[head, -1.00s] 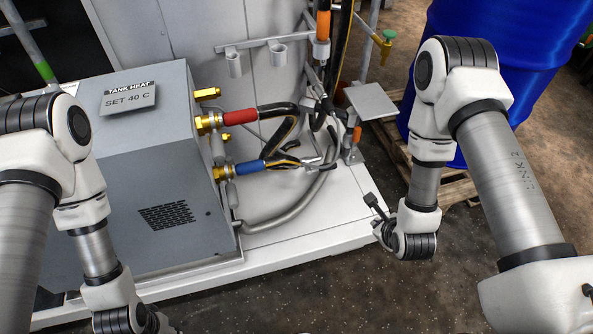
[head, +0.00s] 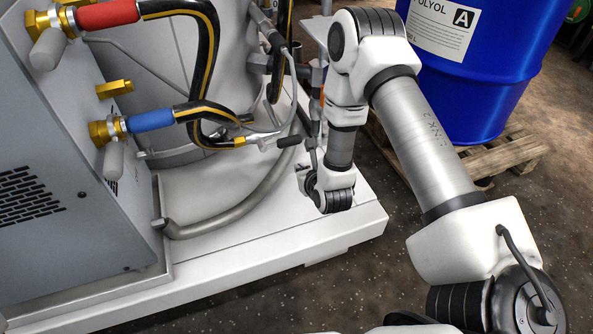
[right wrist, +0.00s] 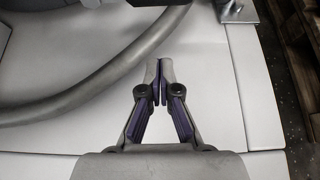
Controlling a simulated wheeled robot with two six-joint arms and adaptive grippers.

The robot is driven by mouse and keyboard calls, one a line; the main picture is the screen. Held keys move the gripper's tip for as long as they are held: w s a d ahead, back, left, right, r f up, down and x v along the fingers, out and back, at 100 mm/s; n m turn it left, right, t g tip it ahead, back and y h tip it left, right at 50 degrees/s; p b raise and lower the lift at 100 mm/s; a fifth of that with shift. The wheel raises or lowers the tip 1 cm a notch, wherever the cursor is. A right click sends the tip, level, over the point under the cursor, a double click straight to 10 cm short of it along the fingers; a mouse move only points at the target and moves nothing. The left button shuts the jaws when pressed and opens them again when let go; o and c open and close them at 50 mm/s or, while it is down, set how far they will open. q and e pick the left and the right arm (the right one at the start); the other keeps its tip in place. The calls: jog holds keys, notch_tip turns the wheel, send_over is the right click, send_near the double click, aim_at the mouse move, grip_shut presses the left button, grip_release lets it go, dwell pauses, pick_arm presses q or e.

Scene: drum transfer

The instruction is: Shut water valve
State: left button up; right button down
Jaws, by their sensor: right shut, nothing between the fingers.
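No valve in view is marked as the water valve. Two brass fittings with grey cylindrical parts hanging from them sit on the grey heater cabinet: one at the red hose sleeve (head: 108,14), one at the blue hose sleeve (head: 151,120). I cannot tell whether either is the water valve. My right gripper (right wrist: 158,82) is shut and empty, above the white platform and to the right of a curved grey pipe (right wrist: 110,78). In the head view its fingers are hidden around my wrist, which is right of the cabinet. My left gripper is out of view.
The grey cabinet (head: 60,245) stands at left. The white platform (head: 230,235) has a bare front strip. Black and yellow hoses (head: 208,60) and the grey pipe (head: 235,212) fill the middle. A blue drum (head: 490,80) on a wooden pallet (head: 500,155) stands behind my right arm.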

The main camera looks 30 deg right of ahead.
aim_at(281, 143)
jog(key=b+x, duration=0.2)
jog(key=x, duration=0.2)
jog(key=b+x, duration=0.1)
jog(key=x, duration=0.3)
jog(key=shift+s+a+f+b, duration=0.1)
jog(key=shift+s+f+b, duration=0.15)
jog(key=shift+b, duration=0.15)
pick_arm(q)
jog(key=p, duration=0.3)
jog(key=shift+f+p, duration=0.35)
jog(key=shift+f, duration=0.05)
pick_arm(e)
jog(key=r, duration=0.2)
jog(key=w+r, duration=0.1)
jog(key=r, duration=0.1)
jog(key=shift+w+r, duration=0.1)
jog(key=shift+w, duration=0.05)
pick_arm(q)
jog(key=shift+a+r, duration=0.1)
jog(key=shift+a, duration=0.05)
